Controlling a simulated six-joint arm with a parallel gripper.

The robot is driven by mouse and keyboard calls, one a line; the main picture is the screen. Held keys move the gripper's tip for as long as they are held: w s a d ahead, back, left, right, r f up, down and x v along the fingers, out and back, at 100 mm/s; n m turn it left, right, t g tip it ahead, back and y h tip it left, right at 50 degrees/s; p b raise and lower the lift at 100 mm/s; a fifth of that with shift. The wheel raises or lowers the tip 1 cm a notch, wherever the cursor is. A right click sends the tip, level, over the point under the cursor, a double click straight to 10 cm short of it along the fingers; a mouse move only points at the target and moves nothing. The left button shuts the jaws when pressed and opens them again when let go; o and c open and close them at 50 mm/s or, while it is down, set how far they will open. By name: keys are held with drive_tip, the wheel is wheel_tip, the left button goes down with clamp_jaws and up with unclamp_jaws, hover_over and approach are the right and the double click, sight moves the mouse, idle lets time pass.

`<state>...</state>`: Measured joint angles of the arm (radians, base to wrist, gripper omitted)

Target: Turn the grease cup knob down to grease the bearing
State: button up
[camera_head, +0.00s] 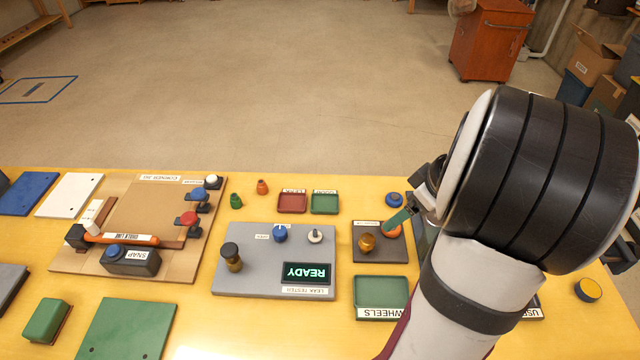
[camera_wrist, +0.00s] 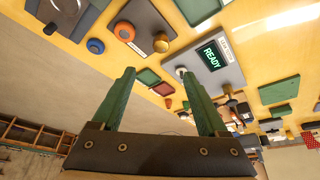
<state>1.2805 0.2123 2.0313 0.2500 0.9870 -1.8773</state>
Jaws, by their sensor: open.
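A small dark plate (camera_head: 365,256) carries a brass knob (camera_head: 367,242) and an orange round part (camera_head: 393,231). The brass knob looks like the grease cup knob, but I cannot read the plate's label. In the wrist view the brass knob (camera_wrist: 161,43) and the orange part with its dark centre (camera_wrist: 124,31) show beyond my fingers. My gripper (camera_head: 400,215) is above the plate's right side, and a green finger partly covers the orange part in the head view. In the wrist view my gripper (camera_wrist: 160,78) is open, with nothing between its two green fingers.
A grey leak tester panel (camera_head: 262,283) with a READY display stands left of the plate. A green tray (camera_head: 382,307) lies in front, and small red (camera_head: 292,209) and green (camera_head: 325,209) trays lie behind. A blue knob (camera_head: 396,199) sits close behind. My arm hides the table's right side.

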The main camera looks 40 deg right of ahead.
sight(368, 239)
drive_tip(key=x, duration=1.5)
drive_tip(key=shift+w+a+f, duration=0.1)
drive_tip(key=shift+f, duration=0.25)
clamp_jaws()
